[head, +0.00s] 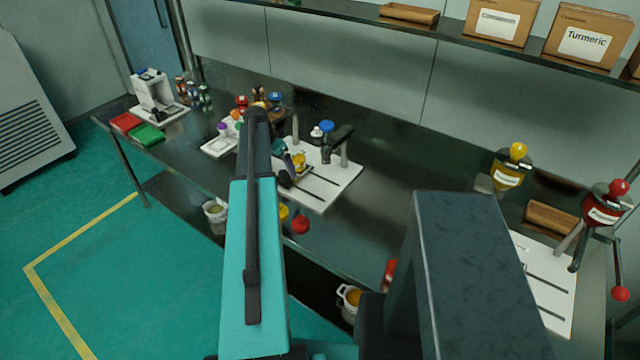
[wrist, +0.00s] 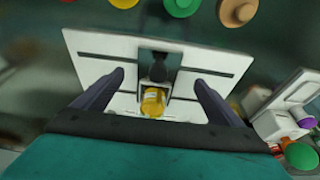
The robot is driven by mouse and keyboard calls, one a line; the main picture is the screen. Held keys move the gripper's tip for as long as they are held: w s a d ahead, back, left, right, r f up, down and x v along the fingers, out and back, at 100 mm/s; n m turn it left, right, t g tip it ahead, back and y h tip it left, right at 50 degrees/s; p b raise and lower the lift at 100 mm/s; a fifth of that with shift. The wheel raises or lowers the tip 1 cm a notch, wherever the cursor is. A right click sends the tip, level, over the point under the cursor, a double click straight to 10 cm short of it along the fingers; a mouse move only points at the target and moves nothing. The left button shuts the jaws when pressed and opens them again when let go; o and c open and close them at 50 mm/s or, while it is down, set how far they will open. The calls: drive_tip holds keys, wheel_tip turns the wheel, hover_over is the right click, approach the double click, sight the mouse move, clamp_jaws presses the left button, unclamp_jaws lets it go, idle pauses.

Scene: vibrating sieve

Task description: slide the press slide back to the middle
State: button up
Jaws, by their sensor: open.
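The press has a white base plate (head: 325,190) with two dark slots, on the dark bench. It also shows in the wrist view (wrist: 85,42). A small yellow-labelled container (wrist: 152,101) sits in a pale holder, apparently the press slide, near the plate's edge closest to my gripper. The container (head: 298,161) also shows in the head view. A black press head (wrist: 158,70) is just beyond it. My gripper (wrist: 160,85) is open, its dark fingers on either side of the holder with gaps. In the head view my arm hides part of the press and slide.
A second press with a white plate (head: 548,285) and red-knobbed lever (head: 620,294) stands at the right. Coloured-lid jars and a white scale-like device (head: 220,145) stand left of the near press. A shelf with boxes (head: 588,38) hangs above. Bare bench lies between the presses.

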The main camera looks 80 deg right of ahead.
drive_tip(key=p+v, duration=0.1)
drive_tip(key=v, duration=0.2)
idle(0.5)
drive_tip(key=shift+w, duration=0.1)
